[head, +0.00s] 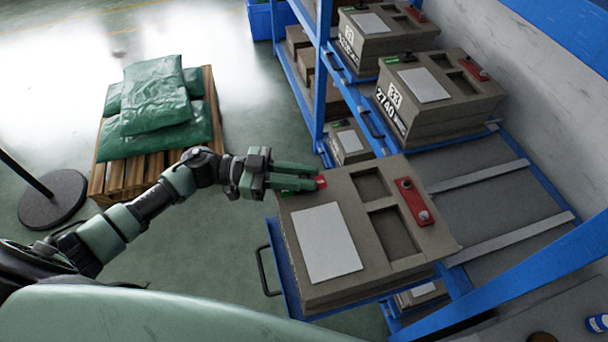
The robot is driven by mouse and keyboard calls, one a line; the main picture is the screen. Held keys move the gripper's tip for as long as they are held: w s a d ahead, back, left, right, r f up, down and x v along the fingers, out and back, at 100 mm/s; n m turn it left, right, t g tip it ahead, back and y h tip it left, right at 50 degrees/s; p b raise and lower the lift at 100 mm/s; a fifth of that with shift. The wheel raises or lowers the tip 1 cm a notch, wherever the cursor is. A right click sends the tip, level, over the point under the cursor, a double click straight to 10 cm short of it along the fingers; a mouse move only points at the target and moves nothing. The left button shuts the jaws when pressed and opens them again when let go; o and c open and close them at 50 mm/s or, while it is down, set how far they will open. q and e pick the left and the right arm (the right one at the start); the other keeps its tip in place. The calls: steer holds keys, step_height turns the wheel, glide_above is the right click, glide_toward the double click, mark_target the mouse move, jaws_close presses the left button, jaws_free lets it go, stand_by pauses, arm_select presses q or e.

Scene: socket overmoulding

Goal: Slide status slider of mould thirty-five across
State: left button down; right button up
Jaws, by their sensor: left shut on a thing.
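A grey-brown mould (371,262) with a white label sheet (325,242), two rectangular recesses and a red clamp-like part (414,203) on top rests on a pulled-out blue shelf tray (283,278). Its number is not visible from here. At its far left corner is a small status slider (320,182) showing red at the fingertips, with some green beside it under the fingers. My left gripper (308,178) reaches in from the left, its green fingers shut on the slider and partly hiding it. My right gripper is out of view.
Mould 33 (440,100) and another mould (385,35) stand behind on the blue rack (318,95), each with a green mark at its corner. A pallet (130,175) with green sacks (155,95) and a round-based post (52,200) stand left. The floor between is clear.

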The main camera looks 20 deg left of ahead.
arm_select(q)
steer(key=shift+w+d, duration=0.1)
stand_by(0.7)
steer(key=shift+w+d+r, duration=0.1)
steer(key=shift+w+d, duration=0.1)
steer(key=shift+d, duration=0.1)
steer(key=shift+w+d, duration=0.5)
steer(key=shift+d, duration=0.25)
steer(key=c, duration=1.3)
jaws_free()
steer(key=b+v, duration=0.3)
steer(key=v, duration=0.5)
